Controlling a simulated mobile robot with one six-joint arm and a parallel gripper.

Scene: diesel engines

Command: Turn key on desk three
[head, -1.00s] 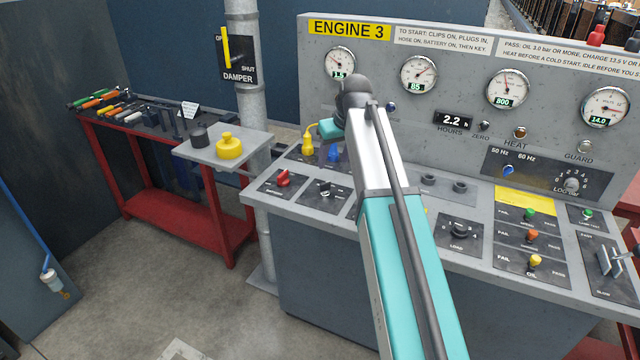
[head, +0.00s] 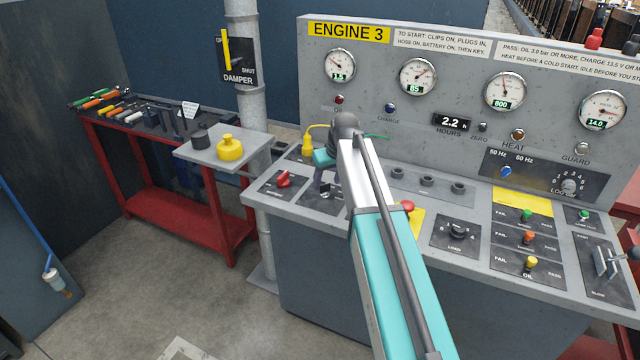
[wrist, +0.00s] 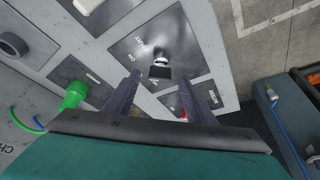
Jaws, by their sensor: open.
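Desk three is the grey console (head: 395,220) marked ENGINE 3. The key (wrist: 160,68) stands up from its dark metal plate (wrist: 150,45) in the wrist view. My gripper (wrist: 157,78) is open, with one dark finger on each side of the key. I cannot tell whether either finger touches it. In the head view my gripper (head: 327,180) reaches down over the key plate (head: 312,198) on the left part of the desk. My arm and fingers hide part of that area.
A red switch (head: 283,179) sits just left of the key plate, and a yellow plug (head: 307,145) behind it. A red button (head: 407,206) is to the right. Gauges line the upright panel (head: 440,60). A red tool bench (head: 170,205) stands at left.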

